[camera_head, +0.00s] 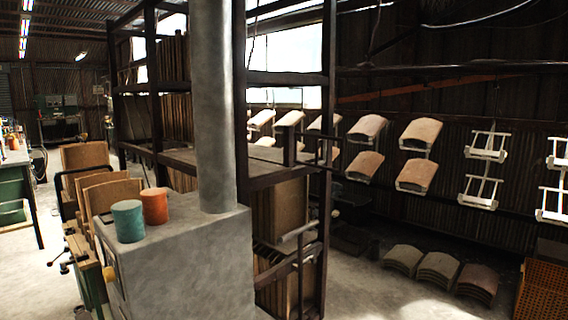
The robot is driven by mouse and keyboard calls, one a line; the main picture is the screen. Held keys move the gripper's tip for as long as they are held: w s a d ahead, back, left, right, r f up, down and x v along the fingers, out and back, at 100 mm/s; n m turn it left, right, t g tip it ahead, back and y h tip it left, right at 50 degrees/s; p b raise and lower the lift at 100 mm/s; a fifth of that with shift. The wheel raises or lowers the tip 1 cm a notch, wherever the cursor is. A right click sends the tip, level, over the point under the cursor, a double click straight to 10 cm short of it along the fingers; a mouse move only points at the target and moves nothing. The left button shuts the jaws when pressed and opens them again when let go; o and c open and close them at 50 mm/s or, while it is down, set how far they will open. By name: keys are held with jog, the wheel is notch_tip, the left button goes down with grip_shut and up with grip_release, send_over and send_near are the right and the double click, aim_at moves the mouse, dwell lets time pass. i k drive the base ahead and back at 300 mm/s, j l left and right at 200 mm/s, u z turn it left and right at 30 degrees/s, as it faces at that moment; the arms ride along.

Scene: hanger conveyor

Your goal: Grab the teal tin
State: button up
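The teal tin (128,221) is a short upright cylinder. It stands near the left front edge of a grey block-shaped top (185,232). An orange tin (155,206) of similar shape stands just behind it to the right, very close to it; I cannot tell if they touch. My gripper is not in view.
A thick grey vertical pipe (214,110) rises from the block, right of the tins. A dark metal rack (328,150) stands behind. Brown boards (108,192) lean at the left. Tiles hang on hangers (420,135) at the right. Open floor (375,300) lies at the lower right.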

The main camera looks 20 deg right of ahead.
aim_at(128, 218)
jog(key=i+l, duration=0.15)
jog(key=l, duration=0.3)
jog(key=i+l+u, duration=0.15)
jog(key=l, duration=0.3)
jog(key=i+l, duration=0.15)
jog(key=l, duration=0.3)
jog(key=i+l+u, duration=0.1)
jog(key=l, duration=0.35)
jog(key=i+l, duration=0.15)
jog(key=l, duration=0.3)
jog(key=i+l+u, duration=0.15)
jog(key=l, duration=0.3)
jog(key=i+l, duration=0.1)
jog(key=l, duration=0.4)
jog(key=u, duration=1.4)
jog(key=i+l+u, duration=0.1)
jog(key=l+u, duration=0.15)
jog(key=u, duration=0.2)
jog(key=l+u, duration=0.3)
jog(key=u, duration=0.2)
jog(key=l+u, duration=0.3)
jog(key=u, duration=0.15)
jog(key=i+l, duration=0.05)
